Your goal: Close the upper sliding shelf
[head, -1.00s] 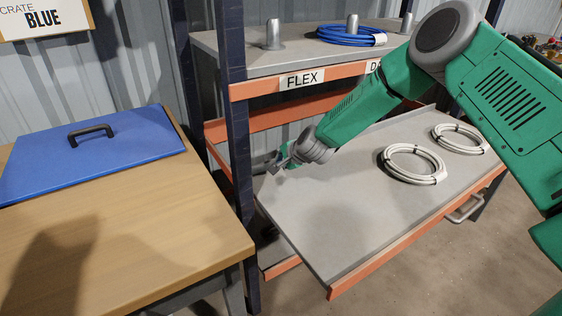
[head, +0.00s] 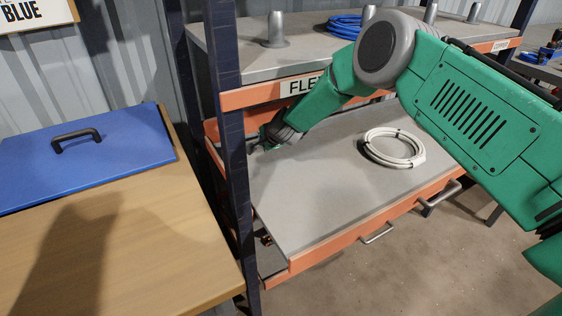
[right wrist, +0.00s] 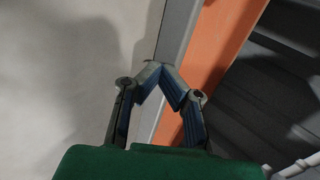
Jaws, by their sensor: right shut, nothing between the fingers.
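The upper sliding shelf (head: 310,205) is a grey tray with an orange front edge. In the head view it sticks out of the rack, below the fixed top shelf. It carries a white cable coil (head: 393,147). My right gripper (head: 262,140) is at the tray's left end, small and partly hidden by its own wrist. In the right wrist view my right gripper (right wrist: 158,68) is shut and empty, its tips over a grey rim beside an orange strip (right wrist: 222,50). Contact cannot be told. My left gripper is not in view.
A dark rack post (head: 231,150) stands left of the tray. A wooden table (head: 130,235) with a blue lid (head: 120,160) is at the left. Handles (head: 378,233) show below the tray's front edge. Blue cable (head: 345,25) lies on the top shelf (head: 245,55).

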